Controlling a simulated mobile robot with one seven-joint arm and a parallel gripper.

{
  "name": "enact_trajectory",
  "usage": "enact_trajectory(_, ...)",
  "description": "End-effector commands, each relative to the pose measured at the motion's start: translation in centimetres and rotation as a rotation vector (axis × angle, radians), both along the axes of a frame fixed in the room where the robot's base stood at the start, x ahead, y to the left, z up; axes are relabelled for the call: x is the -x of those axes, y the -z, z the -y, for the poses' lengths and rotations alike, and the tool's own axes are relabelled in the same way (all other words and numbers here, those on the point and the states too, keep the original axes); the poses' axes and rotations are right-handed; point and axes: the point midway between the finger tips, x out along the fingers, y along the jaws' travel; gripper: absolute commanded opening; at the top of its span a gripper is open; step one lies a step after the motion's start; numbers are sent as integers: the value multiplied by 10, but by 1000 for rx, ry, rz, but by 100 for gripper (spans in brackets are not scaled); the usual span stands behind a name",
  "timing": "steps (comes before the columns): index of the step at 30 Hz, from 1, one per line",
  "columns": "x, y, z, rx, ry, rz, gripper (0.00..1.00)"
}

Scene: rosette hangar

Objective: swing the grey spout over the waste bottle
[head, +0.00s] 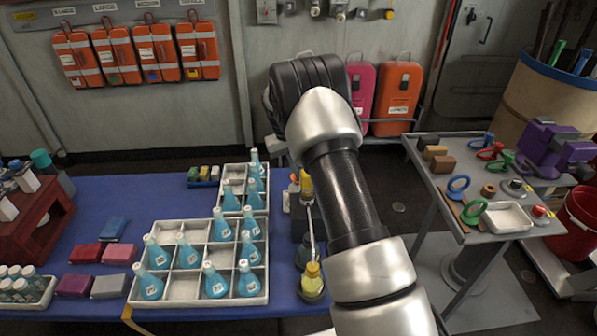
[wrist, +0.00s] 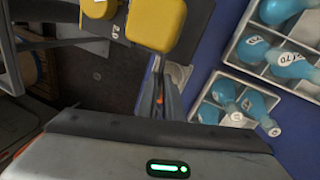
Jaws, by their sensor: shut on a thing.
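A thin grey spout (head: 311,236) shows in the head view as a slim bar on the dark stand left of my arm. Its near end lies by the neck of a yellow flask (head: 312,282); I cannot tell whether this flask is the waste bottle, or whether the spout is over it. A yellow part (head: 306,187) is at the far end. In the wrist view my gripper (wrist: 167,85) has its narrow fingers close together, shut on the spout, below a yellow block (wrist: 155,24). The grip itself is mostly hidden. My arm hides the gripper in the head view.
A white divided tray (head: 183,288) with several blue flasks stands close left of the stand on the blue table (head: 105,199). A grey side table (head: 432,179) with rings and blocks is at the right. Orange cases (head: 153,52) hang on the back wall.

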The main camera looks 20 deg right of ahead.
Motion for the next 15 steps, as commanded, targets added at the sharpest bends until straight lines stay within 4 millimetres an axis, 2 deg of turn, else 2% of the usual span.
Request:
enact_trajectory(3, 2, 1, 1, 1, 3, -5, 0)
enact_trajectory(4, 2, 1, 1, 1, 3, -5, 10)
enact_trajectory(7, 2, 1, 1, 1, 2, -5, 26)
enact_trajectory(15, 1, 0, 0, 1, 0, -2, 26)
